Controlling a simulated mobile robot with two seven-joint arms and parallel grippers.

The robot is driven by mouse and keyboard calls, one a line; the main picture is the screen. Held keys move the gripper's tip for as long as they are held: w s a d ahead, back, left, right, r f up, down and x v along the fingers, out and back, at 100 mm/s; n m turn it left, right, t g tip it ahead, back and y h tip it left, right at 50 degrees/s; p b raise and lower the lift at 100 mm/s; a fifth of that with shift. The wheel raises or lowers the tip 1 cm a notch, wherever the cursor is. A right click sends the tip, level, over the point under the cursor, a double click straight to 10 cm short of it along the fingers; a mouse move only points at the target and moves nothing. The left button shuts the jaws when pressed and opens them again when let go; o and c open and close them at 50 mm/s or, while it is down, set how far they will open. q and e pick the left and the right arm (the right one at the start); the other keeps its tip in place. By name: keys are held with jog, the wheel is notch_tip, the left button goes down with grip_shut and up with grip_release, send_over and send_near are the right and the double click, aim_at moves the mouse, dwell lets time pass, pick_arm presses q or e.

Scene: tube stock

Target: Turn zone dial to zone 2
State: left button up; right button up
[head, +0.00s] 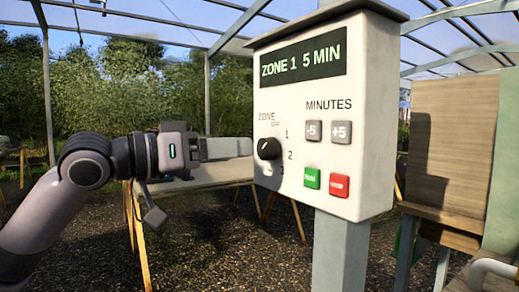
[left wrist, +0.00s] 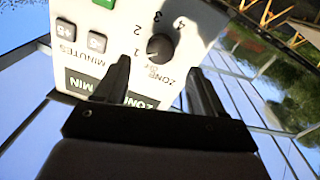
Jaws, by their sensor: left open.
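The box display (head: 303,63) reads "ZONE 1 5 MIN". The dial's exact pointing is hard to read. My left gripper (head: 248,147) is level with the dial, just left of it, fingers toward the panel. In the left wrist view, the dial (left wrist: 160,47) shows between and just beyond the two open fingertips (left wrist: 158,66). The fingers do not visibly grip it. My right gripper is out of view.
Grey -5 (head: 312,131) and +5 (head: 341,132) buttons sit right of the dial, with a green button (head: 312,178) and a red button (head: 339,186) below. The box stands on a grey post (head: 340,250). A wooden-backed bench (head: 445,150) stands at the right.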

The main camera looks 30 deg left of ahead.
aim_at(262, 148)
pick_arm(q)
jog(key=shift+w+d+r, duration=0.2)
jog(key=shift+w+d, duration=0.05)
jog(key=shift+w, duration=0.2)
jog(key=p+x, duration=0.1)
jog(key=x, duration=0.1)
jog(key=shift+w+d+p, duration=0.15)
jog(key=shift+w+p, duration=0.2)
jog(key=shift+w+d+f, duration=0.1)
jog(key=shift+w, duration=0.3)
jog(key=shift+w+d+f, duration=0.1)
jog(key=shift+w+d, duration=0.2)
jog(key=shift+w, duration=0.25)
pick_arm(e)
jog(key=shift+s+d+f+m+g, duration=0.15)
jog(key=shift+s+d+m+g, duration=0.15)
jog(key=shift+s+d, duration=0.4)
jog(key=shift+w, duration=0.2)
pick_arm(q)
jog(key=c, duration=1.1)
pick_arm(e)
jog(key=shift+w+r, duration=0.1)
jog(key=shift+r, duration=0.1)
